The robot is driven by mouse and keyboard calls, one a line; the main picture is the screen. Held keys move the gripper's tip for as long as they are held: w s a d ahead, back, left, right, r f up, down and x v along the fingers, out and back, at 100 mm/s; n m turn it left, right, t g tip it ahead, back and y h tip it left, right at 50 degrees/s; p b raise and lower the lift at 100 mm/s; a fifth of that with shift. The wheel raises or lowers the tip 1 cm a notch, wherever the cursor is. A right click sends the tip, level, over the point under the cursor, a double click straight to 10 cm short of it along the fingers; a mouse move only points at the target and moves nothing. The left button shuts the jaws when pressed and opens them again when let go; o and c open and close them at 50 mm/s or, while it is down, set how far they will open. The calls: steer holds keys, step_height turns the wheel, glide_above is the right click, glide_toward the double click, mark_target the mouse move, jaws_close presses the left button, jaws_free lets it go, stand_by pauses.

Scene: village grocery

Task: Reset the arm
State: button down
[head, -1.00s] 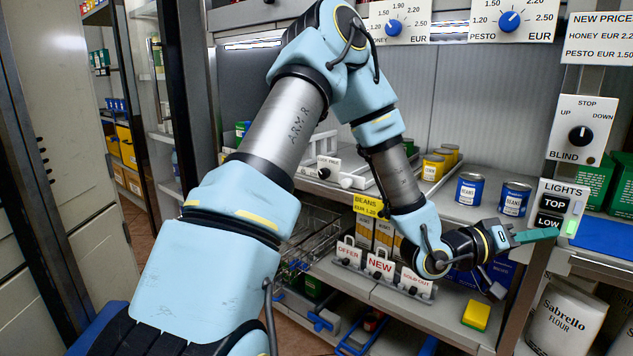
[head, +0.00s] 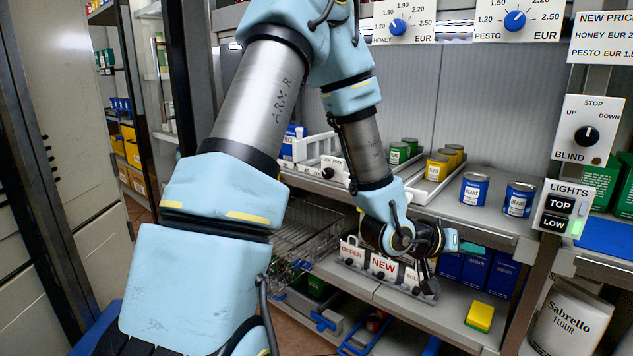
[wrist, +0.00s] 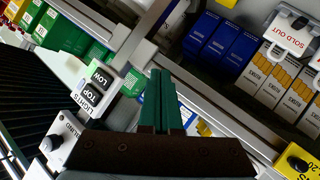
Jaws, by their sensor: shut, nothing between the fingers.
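My gripper (head: 473,247) is at the end of my bent arm, in front of the shelf unit, above the lower shelf and below the shelf with the cans. Its green fingers are partly hidden behind the wrist in the head view. In the wrist view my gripper (wrist: 160,88) shows its two green fingers close together, with nothing held. They lie right of the LIGHTS panel (wrist: 101,88) in that picture.
The LIGHTS panel (head: 560,209) and the BLIND knob panel (head: 585,130) are on the right post. Blue bean cans (head: 474,189) stand on the shelf. A yellow sponge (head: 479,317) lies lower down. A wire basket (head: 310,235) is behind my arm.

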steer(key=w+a+f+n+y, duration=0.1)
steer(key=w+a+n+y, duration=0.3)
steer(key=a, duration=1)
steer(key=w+a+f+y, duration=0.1)
steer(key=a+y, duration=0.6)
steer(key=a, duration=0.7)
steer(key=s+a+r+n+g+y, duration=0.2)
steer(key=s+a+r+g, duration=0.1)
steer(key=s+a, duration=0.65)
step_height(320, 180, up, 15)
steer(key=w+p, duration=0.1)
steer(key=p, duration=1.5)
steer(key=shift+w+a+r, duration=0.2)
steer(key=shift+w+a, duration=0.15)
steer(key=shift+a, duration=0.05)
steer(key=c, duration=1.6)
jaws_free()
